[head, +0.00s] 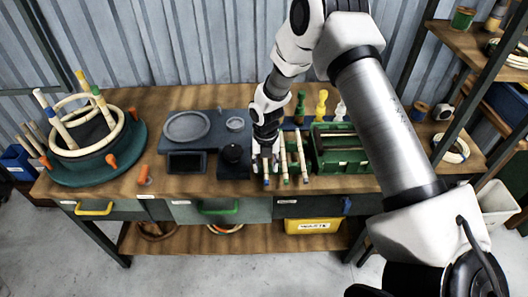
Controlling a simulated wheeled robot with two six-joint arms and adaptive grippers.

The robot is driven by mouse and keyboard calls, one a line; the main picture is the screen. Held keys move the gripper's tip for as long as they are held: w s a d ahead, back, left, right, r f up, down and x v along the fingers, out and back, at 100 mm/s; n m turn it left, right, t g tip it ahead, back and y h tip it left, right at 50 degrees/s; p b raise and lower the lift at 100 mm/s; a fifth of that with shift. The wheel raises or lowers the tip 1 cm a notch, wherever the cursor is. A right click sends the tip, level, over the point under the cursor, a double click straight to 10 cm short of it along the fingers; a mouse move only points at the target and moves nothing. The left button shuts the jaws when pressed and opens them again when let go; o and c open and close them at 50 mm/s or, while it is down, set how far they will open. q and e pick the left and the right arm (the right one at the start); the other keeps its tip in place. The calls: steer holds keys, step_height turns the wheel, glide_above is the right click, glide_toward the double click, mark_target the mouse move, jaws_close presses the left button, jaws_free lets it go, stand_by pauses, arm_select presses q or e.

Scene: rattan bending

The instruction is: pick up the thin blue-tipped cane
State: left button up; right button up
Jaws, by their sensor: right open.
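Several pale canes lie side by side on the bench near its front edge. The leftmost, a blue-tipped cane (266,180), is partly hidden under my right gripper (265,160). The gripper points down over it with open fingers; I cannot tell whether they touch the cane. A second cane (284,165) and a third cane (302,160) lie just to its right. My left gripper is not in view.
A green toolbox (338,150) stands right of the canes, with small bottles (322,103) behind. A dark scale (188,128) and block are on the left. A round green base (75,175) holds rings and canes at the far left. A shelf rack (480,45) stands right.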

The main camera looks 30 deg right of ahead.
steer(key=shift+s+f, duration=0.25)
steer(key=shift+f, duration=0.85)
steer(key=shift+w+f, duration=0.15)
steer(key=shift+f, duration=0.05)
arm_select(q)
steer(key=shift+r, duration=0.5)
arm_select(e)
jaws_close()
